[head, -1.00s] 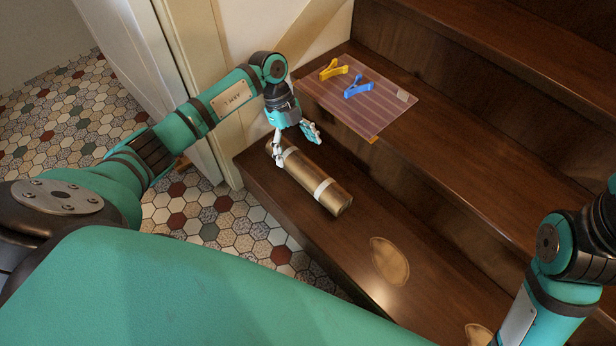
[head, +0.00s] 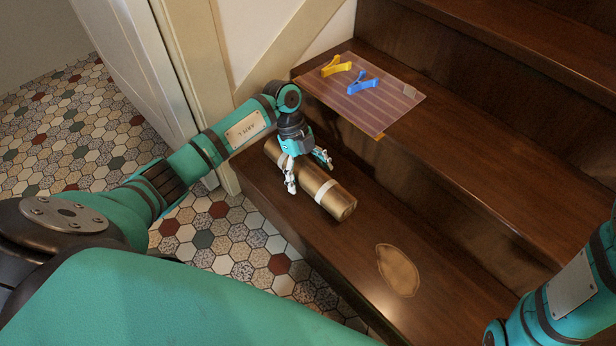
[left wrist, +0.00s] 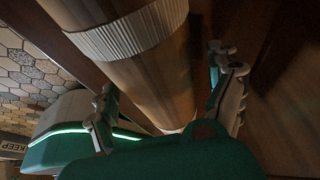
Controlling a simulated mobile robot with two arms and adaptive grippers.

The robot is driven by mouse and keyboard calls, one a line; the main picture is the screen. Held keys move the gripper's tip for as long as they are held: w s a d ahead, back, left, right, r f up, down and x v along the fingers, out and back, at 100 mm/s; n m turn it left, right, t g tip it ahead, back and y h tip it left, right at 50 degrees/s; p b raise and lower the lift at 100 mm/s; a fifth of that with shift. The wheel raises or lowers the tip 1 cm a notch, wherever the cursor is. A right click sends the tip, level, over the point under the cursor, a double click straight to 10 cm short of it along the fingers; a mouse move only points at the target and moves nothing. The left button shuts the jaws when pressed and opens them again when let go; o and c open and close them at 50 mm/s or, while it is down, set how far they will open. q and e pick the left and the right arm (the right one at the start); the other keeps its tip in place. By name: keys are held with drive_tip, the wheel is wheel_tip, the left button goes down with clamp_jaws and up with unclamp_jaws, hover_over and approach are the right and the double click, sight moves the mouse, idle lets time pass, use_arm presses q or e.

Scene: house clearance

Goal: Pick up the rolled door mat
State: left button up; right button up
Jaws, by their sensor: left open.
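The rolled door mat (head: 333,198) is a brown cylinder with pale bands, lying on the lowest wooden step in the head view. It also shows in the left wrist view (left wrist: 150,82), with a whitish ribbed band (left wrist: 130,32) around it. My left gripper (head: 307,178) is open over the roll, with one finger on each side of its middle. In the left wrist view the open fingers (left wrist: 168,108) flank the roll. I cannot tell whether they touch it. Part of the roll is hidden behind the gripper. My right arm shows at the lower right, but its gripper is out of view.
A translucent striped sheet (head: 385,112) lies on the step above, with a yellow clip (head: 336,66) and a blue clip (head: 361,83) on it. A pale oval patch (head: 398,270) marks the lowest step. A door frame (head: 205,90) stands at the left, beside the tiled floor (head: 80,135).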

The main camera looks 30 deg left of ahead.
use_arm(q)
drive_tip(key=shift+r, duration=0.1)
drive_tip(key=c, duration=1.7)
drive_tip(key=shift+o, duration=0.2)
